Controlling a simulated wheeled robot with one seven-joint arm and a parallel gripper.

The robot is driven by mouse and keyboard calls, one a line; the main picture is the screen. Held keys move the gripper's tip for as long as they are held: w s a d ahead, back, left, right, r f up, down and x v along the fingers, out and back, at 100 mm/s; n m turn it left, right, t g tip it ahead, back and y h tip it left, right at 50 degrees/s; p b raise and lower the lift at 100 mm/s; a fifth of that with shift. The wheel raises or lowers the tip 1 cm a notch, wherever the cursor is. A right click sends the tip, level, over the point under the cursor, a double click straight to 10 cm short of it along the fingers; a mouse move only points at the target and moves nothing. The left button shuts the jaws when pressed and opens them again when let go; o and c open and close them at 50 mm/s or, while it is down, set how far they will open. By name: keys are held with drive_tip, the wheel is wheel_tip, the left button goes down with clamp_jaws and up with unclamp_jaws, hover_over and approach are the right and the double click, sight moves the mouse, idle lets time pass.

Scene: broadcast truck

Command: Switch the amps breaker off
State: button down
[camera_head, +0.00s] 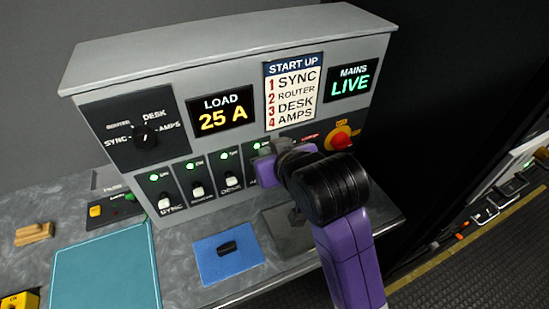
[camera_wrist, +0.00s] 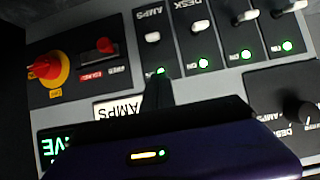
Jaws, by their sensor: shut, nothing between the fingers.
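The amps breaker (camera_wrist: 152,37) is a white toggle at the end of a row of breakers, seen inverted in the wrist view. Its AMPS label lies on one side and a lit green lamp (camera_wrist: 160,71) on the other. In the head view the toggle is hidden behind my gripper, with its green lamp (camera_head: 257,145) showing above. My gripper (camera_wrist: 159,82) is shut and empty. Its dark fingertips point at the panel close to the amps lamp, apart from the toggle in the picture. Whether they touch the panel I cannot tell. In the head view the fingertips are hidden.
The sync breaker (camera_head: 165,203), router breaker (camera_head: 198,191) and desk breaker (camera_head: 231,181) stand left of it, lamps green. A red knob (camera_head: 341,138) on yellow is to the right. The load display (camera_head: 222,110) reads 25 A; the mains display (camera_head: 350,83) reads LIVE. A blue mat (camera_head: 215,268) lies below.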

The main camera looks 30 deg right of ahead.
drive_tip(key=x, duration=0.3)
drive_tip(key=shift+w+f, duration=0.1)
drive_tip(key=shift+f, duration=0.1)
drive_tip(key=shift+s+f+p, duration=0.2)
drive_tip(key=shift+s+f, duration=0.2)
drive_tip(key=shift+f, duration=0.45)
drive_tip(key=shift+s+f+p, duration=0.15)
drive_tip(key=shift+s+f, duration=0.2)
drive_tip(key=shift+f, duration=0.55)
drive_tip(key=shift+f+b, duration=0.15)
drive_tip(key=shift+b, duration=0.25)
